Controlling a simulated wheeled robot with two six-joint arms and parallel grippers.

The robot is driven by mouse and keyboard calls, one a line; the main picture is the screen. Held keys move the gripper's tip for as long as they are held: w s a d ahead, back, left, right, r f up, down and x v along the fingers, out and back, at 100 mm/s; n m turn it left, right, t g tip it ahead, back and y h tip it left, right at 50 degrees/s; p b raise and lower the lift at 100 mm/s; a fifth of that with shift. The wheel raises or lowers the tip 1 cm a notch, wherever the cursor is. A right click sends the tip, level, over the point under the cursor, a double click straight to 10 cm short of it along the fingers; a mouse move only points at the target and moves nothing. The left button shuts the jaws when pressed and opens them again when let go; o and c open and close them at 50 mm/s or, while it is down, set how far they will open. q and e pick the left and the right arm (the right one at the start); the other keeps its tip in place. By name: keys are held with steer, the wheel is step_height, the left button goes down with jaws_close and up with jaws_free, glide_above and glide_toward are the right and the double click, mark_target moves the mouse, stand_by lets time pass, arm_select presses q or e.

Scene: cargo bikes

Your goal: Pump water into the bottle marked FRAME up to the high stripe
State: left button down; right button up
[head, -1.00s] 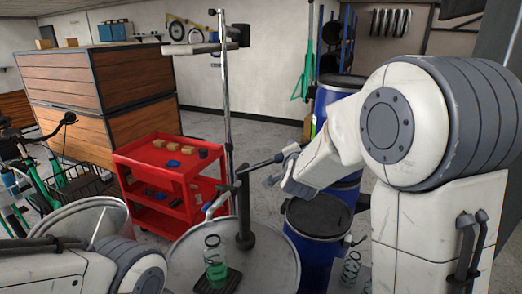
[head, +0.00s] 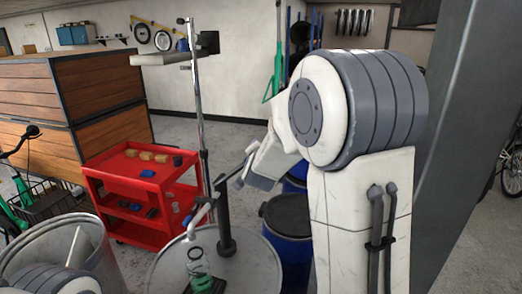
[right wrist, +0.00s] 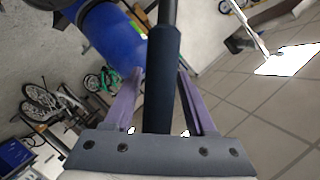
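A dark hand pump (head: 224,215) stands on a pale grey drum (head: 165,268), its light spout (head: 199,216) over a clear bottle (head: 197,262). The bottle stands upright on a dark pad on the drum top. Green liquid fills its lower part; the bottom edge of the head view cuts it off. I cannot read a mark or stripe. My right gripper (head: 243,174) is at the pump's raised lever. In the right wrist view its purple fingers (right wrist: 162,98) are closed around the dark lever grip (right wrist: 162,75). My left gripper is outside the view.
A red cart (head: 143,195) with small blocks stands behind the drum on the left. A blue barrel with a dark lid (head: 288,212) stands right of the drum. An open grey bin (head: 60,240) is at lower left. Wooden crates (head: 85,105) stand behind.

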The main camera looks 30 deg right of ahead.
stand_by(0.3)
steer(key=b+v, duration=0.1)
steer(key=v, duration=0.9)
steer(key=shift+s, duration=0.2)
steer(key=shift+a, duration=0.15)
